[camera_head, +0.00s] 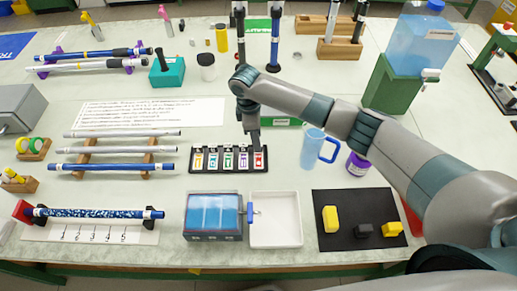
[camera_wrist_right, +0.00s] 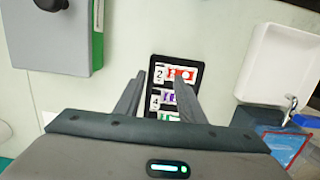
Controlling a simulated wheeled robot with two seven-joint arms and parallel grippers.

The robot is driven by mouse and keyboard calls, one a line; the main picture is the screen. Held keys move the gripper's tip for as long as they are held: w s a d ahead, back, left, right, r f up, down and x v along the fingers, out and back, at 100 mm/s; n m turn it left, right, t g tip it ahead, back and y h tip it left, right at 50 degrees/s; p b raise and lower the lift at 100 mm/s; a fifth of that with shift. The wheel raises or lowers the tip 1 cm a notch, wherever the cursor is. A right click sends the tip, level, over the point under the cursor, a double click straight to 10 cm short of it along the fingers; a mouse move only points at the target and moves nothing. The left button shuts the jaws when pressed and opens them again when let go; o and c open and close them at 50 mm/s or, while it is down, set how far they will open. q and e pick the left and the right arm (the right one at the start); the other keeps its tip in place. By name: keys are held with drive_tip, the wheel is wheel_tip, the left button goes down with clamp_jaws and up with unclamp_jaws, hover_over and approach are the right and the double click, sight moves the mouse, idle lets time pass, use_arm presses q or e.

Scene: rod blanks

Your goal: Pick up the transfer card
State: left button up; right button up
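A black rack (camera_head: 193,168) on the bench holds a row of several small white cards with coloured marks; I cannot tell from the pictures which is called the transfer card. The red-marked card (camera_head: 259,160) is at the right end, beside a purple-marked card (camera_head: 243,160). My right gripper (camera_head: 253,140) points down just behind and above the right end of the rack. In the right wrist view its fingers (camera_wrist_right: 158,92) are apart, with the red-marked card (camera_wrist_right: 183,74) just beyond the tips and the purple-marked card (camera_wrist_right: 168,98) between them. It holds nothing. My left gripper is not in view.
A blue-lidded box (camera_head: 213,235) and a white tray (camera_head: 275,243) stand in front of the rack. A blue jug (camera_head: 310,150) and a purple-capped jar (camera_head: 358,164) stand to the right, near my right forearm. Rods on wooden stands (camera_head: 80,160) lie to the left.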

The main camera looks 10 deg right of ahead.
sight(259, 155)
drive_tip(key=shift+d+f+p, duration=0.2)
drive_tip(key=shift+f+p, duration=0.1)
drive_tip(key=shift+f, duration=1.1)
clamp_jaws()
